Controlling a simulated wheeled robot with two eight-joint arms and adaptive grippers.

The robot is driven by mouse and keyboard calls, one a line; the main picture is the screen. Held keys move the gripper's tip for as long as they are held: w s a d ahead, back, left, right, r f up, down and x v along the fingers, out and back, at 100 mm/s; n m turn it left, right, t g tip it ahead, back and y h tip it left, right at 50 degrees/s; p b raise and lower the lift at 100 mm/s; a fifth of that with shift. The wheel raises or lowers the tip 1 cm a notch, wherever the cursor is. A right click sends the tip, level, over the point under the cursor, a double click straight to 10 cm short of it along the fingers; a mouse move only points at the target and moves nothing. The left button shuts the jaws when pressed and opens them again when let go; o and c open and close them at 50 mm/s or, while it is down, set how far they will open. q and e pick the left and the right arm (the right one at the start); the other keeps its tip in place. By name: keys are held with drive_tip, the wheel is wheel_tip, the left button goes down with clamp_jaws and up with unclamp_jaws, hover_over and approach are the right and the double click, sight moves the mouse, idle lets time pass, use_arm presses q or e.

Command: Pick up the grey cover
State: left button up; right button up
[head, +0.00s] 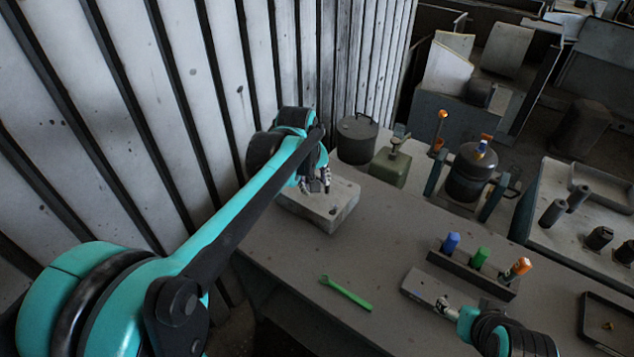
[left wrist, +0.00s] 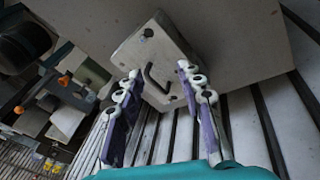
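The grey cover (head: 318,208) appears to be the light grey block on the table below my left gripper (head: 316,186). In the left wrist view its square top (left wrist: 165,50) carries a dark curved handle (left wrist: 154,79) and a small dark knob. My left gripper (left wrist: 158,75) is open, its fingers apart on either side of the handle; whether they touch the cover I cannot tell. My right gripper (head: 443,303) is near a flat grey block (head: 424,287) at the front right; its finger opening is too small to judge.
Behind the cover stand a dark lidded cylinder (head: 357,139) and a green canister (head: 390,166). A dark housing (head: 468,178) stands to the right. A rack (head: 462,268) holds blue, green and orange pegs. A green wrench (head: 346,293) lies in front. A corrugated wall is at left.

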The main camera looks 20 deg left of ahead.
use_arm(q)
drive_tip(key=w+a+f+n+g+p, duration=0.1)
drive_tip(key=w+a+f+n+p, duration=0.15)
drive_tip(key=w, duration=0.55)
drive_tip(key=n, duration=0.3)
hover_over(319, 177)
drive_tip(key=s, duration=0.2)
wheel_tip(319, 177, down, 3)
drive_tip(key=shift+w+a+f+g, duration=0.1)
drive_tip(key=shift+w+f+g, duration=0.1)
drive_tip(key=shift+f, duration=0.45)
drive_tip(key=shift+w+a+f+g, duration=0.1)
drive_tip(key=shift+f+g, duration=0.1)
drive_tip(key=shift+f, duration=0.4)
drive_tip(key=f, duration=0.1)
drive_tip(key=w+f+b, duration=0.1)
drive_tip(key=f, duration=0.3)
drive_tip(key=shift+w+d+f+b, duration=0.15)
drive_tip(key=shift+w+f+b, duration=0.05)
drive_tip(key=shift+w+b, duration=0.1)
drive_tip(key=shift+r, duration=0.1)
clamp_jaws()
